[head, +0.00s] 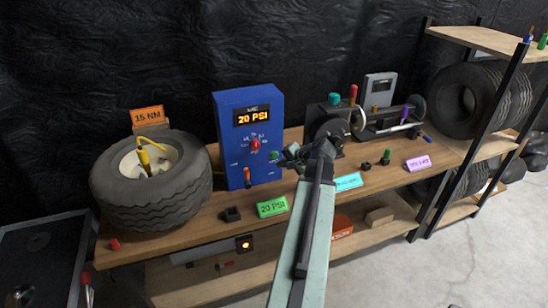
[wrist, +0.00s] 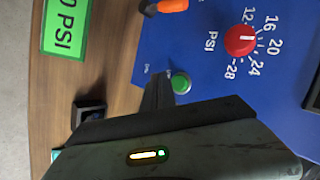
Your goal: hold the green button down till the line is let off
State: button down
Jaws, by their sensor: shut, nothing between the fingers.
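The blue inflator box (head: 231,110) stands on the bench, and its display (head: 252,117) reads 20 PSI. The green button (head: 274,155) is low on its face; it also shows in the wrist view (wrist: 181,83). My gripper (head: 290,155) is shut and empty, right by the button. In the wrist view its dark fingertips (wrist: 159,78) reach just beside the button's left edge. I cannot tell whether they touch it or whether it is pressed in. A red dial knob (head: 255,144) sits above the button; it is large in the wrist view (wrist: 239,40).
An orange-handled switch (head: 247,174) sticks out left of the button. A green 20 PSI card (head: 272,207) and a small black block (head: 231,214) lie in front. A lathe-like machine (head: 330,120) stands at right.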

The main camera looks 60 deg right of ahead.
jog(key=shift+w+d, duration=0.5)
jog(key=shift+w, duration=0.25)
dwell(1.4)
jog(key=shift+w+d, duration=0.3)
jog(key=shift+w+d, duration=0.2)
jog(key=shift+w, duration=0.15)
dwell(2.2)
jog(key=shift+s+a, duration=0.5)
jog(key=shift+s, duration=0.15)
jog(key=shift+s+a, duration=0.75)
jog(key=shift+s, duration=0.3)
jog(key=shift+s+a, duration=0.75)
jog(key=shift+s, duration=0.25)
